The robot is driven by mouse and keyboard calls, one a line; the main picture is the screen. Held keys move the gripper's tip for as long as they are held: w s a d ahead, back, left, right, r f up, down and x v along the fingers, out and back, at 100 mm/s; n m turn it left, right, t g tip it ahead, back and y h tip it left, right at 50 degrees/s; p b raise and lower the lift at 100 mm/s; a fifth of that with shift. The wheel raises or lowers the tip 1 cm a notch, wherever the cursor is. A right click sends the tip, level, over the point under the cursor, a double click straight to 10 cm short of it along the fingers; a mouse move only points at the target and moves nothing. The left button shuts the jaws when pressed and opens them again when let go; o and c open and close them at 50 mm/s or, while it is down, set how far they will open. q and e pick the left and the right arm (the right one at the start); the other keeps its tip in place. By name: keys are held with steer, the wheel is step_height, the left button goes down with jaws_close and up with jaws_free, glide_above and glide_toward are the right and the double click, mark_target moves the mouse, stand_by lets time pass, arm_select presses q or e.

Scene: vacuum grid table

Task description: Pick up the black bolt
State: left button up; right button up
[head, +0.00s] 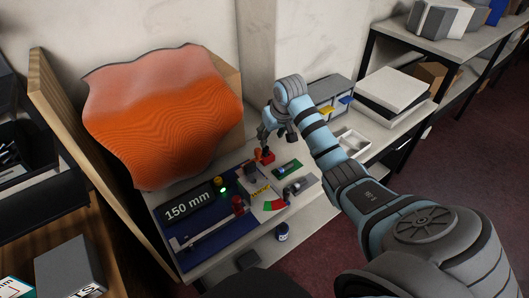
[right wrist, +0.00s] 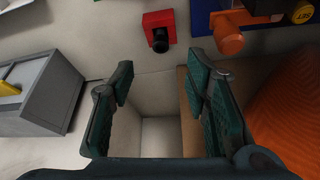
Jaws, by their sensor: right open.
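My left gripper is not in view.
An orange cylinder (right wrist: 228,36) lies right of the red block in the wrist view. A wavy orange sheet (head: 165,115) stands behind the table. A grey drawer unit (head: 330,92) and a white tray (head: 352,141) sit to the right. A "150 mm" display (head: 188,205) is at the left.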

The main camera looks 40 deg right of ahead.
mark_target(266, 147)
steer(key=b+x, duration=0.2)
steer(key=x, duration=0.6)
steer(key=shift+w+f+b, duration=0.2)
steer(key=shift+f+b, duration=0.15)
steer(key=shift+r, duration=0.1)
jaws_close()
